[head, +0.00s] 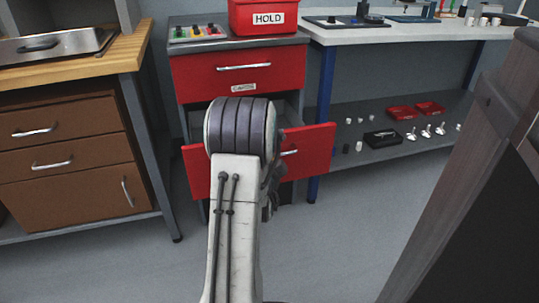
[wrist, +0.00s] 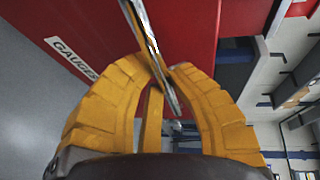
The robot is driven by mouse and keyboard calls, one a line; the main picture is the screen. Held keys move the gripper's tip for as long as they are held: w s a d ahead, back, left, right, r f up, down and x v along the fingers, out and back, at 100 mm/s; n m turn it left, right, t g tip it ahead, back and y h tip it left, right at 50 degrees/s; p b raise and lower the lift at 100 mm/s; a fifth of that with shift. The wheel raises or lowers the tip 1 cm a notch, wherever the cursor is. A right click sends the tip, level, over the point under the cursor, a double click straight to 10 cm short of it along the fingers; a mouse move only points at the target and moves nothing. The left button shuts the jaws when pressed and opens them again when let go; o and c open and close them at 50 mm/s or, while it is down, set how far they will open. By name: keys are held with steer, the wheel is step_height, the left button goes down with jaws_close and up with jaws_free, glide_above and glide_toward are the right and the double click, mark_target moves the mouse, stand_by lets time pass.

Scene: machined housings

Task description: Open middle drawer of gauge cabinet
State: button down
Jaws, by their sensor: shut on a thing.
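The gauge cabinet (head: 190,100) is grey with red drawer fronts. Its middle drawer (head: 315,146) stands pulled out toward me, with a dark opening above its front. My arm hides the middle of that front in the head view. In the wrist view my gripper (wrist: 160,82) has its yellow fingers shut on the silver bar handle (wrist: 143,28) of a red front (wrist: 85,25) with a GAUGES label (wrist: 70,57). The handle's end also shows beside my arm in the head view (head: 290,153).
The top drawer (head: 240,72) is shut. A red HOLD bin (head: 268,17) stands on the cabinet. A wooden bench (head: 75,130) is at left and a blue-legged table (head: 380,32) at right. A dark wood-edged object (head: 470,170) fills the near right. Floor is clear between.

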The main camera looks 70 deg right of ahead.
steer(key=shift+s+a, duration=0.1)
steer(key=shift+s, duration=0.15)
steer(key=c, duration=1.1)
jaws_free()
steer(key=shift+r, duration=0.15)
